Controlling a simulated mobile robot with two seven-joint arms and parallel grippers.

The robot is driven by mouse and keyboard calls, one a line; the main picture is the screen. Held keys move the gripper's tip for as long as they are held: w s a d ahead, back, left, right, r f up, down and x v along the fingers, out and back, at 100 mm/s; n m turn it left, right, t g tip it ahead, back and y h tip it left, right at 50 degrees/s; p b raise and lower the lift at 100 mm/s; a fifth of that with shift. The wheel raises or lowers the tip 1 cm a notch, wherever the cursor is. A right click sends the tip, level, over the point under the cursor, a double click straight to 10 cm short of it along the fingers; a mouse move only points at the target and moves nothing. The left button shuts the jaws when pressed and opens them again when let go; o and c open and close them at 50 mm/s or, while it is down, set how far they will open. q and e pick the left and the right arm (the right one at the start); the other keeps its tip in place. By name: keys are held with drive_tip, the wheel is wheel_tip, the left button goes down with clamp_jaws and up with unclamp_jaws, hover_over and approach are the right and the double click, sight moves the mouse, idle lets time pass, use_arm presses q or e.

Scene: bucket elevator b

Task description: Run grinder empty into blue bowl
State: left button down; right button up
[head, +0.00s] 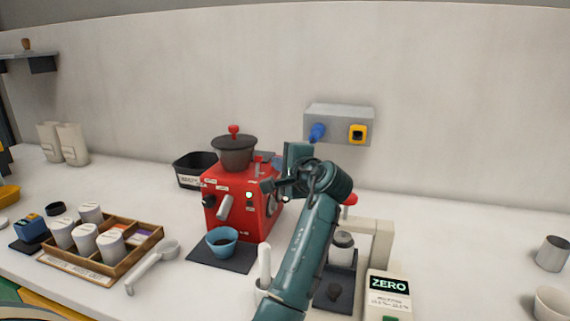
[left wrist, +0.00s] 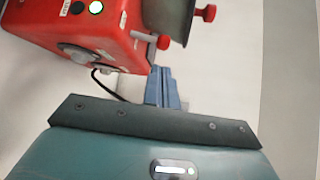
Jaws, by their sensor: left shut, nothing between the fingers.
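The red grinder (head: 238,207) stands mid-left on the counter with a dark lidded hopper (head: 234,153) on top. A pale light shows on its front. The blue bowl (head: 222,243) sits on a dark mat (head: 208,257) below the grinder's front spout; its contents are too small to tell. My left gripper (head: 268,186) is at the grinder's right side. In the left wrist view its fingers (left wrist: 162,88) are together and empty, just off the grinder (left wrist: 85,30), near a red-tipped lever (left wrist: 150,40). My right gripper is not in view.
A wooden rack (head: 103,262) with several white jars and a white scoop (head: 153,264) lie left of the mat. A grey wall box (head: 338,122) holds a blue plug. A "ZERO" sign (head: 388,290) and a beige stand are right of my arm.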

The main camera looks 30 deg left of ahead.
sight(257, 167)
use_arm(q)
drive_tip(key=x, duration=0.5)
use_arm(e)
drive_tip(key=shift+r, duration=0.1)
use_arm(q)
drive_tip(key=shift+a, duration=0.1)
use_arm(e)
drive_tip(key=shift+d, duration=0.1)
